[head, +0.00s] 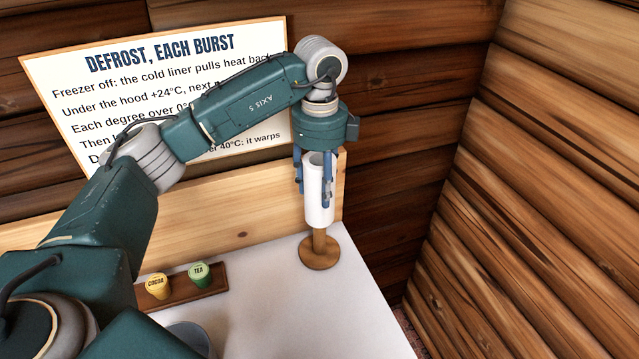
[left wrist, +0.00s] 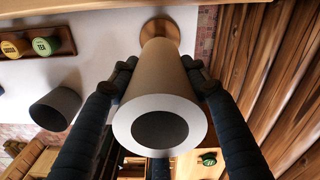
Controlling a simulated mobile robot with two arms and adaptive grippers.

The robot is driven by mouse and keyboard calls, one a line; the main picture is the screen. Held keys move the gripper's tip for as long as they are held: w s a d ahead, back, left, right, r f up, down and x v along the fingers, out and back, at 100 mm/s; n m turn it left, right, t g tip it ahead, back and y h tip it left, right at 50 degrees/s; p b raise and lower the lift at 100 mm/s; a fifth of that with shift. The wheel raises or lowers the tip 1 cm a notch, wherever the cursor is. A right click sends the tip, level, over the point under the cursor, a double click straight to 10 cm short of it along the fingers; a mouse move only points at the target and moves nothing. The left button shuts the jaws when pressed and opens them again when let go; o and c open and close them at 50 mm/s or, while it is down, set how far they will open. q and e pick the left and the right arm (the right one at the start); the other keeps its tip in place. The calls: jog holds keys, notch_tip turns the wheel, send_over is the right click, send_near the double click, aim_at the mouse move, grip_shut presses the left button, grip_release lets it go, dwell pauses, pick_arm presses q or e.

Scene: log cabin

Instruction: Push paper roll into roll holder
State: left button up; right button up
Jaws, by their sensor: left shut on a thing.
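The white paper roll (head: 317,214) stands upright in the head view, directly above the round wooden base of the roll holder (head: 319,257). A short length of the holder's post shows between roll and base. The roll's lower end is above the base, not touching it. I cannot tell how far the post reaches inside the roll. My left gripper (head: 313,192) points down and is shut on the roll's sides. In the left wrist view the roll (left wrist: 165,98) sits between the fingers, its open end dark, with the holder base (left wrist: 161,30) beyond it. My right gripper is not in view.
The holder stands near the right end of the white counter (head: 270,318), by the wooden backboard. Cocoa and tea jars (head: 199,273) sit on a wooden rack to its left. A grey cup (left wrist: 55,108) stands nearby. A log wall (head: 530,200) rises at right.

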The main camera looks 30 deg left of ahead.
aim_at(319, 223)
pick_arm(q)
jog(key=shift+f+b, duration=4.05)
jog(key=shift+f, duration=2.05)
jog(key=o, duration=1.3)
notch_tip(319, 223, up, 12)
jog(key=shift+r, duration=0.1)
